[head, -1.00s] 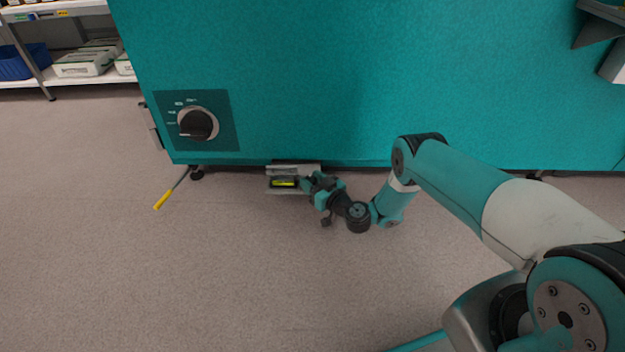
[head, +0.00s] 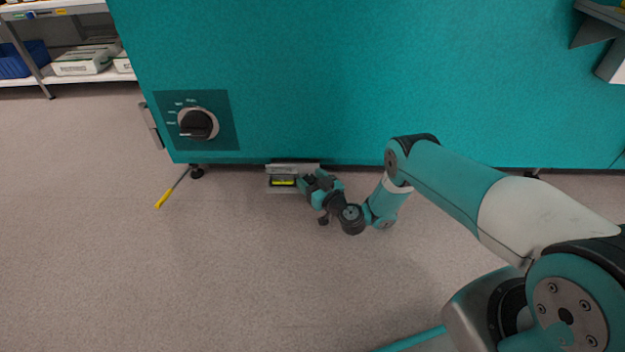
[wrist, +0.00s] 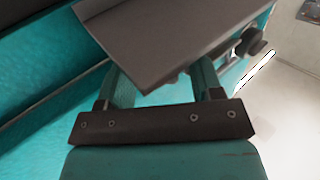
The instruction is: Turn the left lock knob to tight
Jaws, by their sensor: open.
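A black round knob (head: 196,125) with a grey ring sits on a darker square panel at the lower left of the teal cabinet. Its pale mark points left; the labels around it are too small to read. I cannot tell whether this is the left lock knob. My gripper (head: 305,183) is low under the cabinet's bottom edge, well right of that knob, beside a grey bracket (head: 281,168) with a yellow strip. In the wrist view, my gripper (wrist: 160,78) is open, and a grey-brown plate (wrist: 150,35) hides its fingertips. A small dark knob-like part (wrist: 258,47) shows beyond, upper right.
A yellow-ended rod (head: 166,196) slants down to the floor beside a black foot (head: 196,173) at the cabinet's left corner. Shelves with a blue basket (head: 14,66) stand at the far left. The front floor (head: 200,280) is clear.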

